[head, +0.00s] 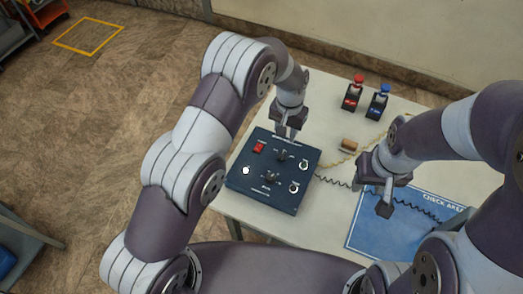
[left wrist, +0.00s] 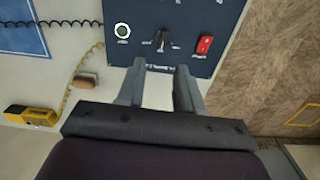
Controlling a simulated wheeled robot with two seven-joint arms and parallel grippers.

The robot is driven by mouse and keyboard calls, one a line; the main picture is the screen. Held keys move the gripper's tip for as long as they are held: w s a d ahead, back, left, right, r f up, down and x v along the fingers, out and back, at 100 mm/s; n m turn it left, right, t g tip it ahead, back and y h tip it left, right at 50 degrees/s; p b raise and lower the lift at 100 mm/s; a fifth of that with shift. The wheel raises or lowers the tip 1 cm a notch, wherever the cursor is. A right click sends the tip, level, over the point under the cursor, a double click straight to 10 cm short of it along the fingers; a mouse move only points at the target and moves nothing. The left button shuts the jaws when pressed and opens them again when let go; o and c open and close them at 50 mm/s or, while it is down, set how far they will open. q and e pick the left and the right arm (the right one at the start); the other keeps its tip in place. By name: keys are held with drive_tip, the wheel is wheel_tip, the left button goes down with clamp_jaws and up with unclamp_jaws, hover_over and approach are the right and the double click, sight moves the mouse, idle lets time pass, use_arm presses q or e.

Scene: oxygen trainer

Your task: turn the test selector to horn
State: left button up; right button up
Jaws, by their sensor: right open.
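The dark blue oxygen trainer panel (head: 236,180) lies on the table, and its far part shows in the left wrist view (left wrist: 185,10). It carries a far dark knob (head: 282,155) and a near dark knob (head: 269,178); their labels are too small to read, so I cannot tell which is the test selector. The far knob also shows in the left wrist view (left wrist: 163,40). My left gripper (head: 288,136) is at the panel's far edge, its fingers (left wrist: 160,84) apart and empty, short of the far knob. My right gripper (head: 380,205) is open and empty over the blue mat.
The panel also has a red switch (head: 259,147), a white button (head: 245,170) and ringed dials (head: 303,164). A brown block (head: 348,146), a coiled cord (head: 335,182), red (head: 352,97) and blue (head: 378,103) topped items, and a blue check area mat (head: 365,238) are to the right.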

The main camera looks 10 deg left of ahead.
sight(282, 154)
use_arm(q)
drive_tip(key=f+p, duration=0.1)
drive_tip(key=f, duration=0.2)
drive_tip(key=f+p, duration=0.1)
drive_tip(key=f, duration=0.3)
drive_tip(key=f+p, duration=0.2)
drive_tip(key=f, duration=0.2)
drive_tip(key=shift+w+a, duration=0.15)
drive_tip(key=shift+a, duration=0.15)
drive_tip(key=shift+f, duration=0.35)
clamp_jaws()
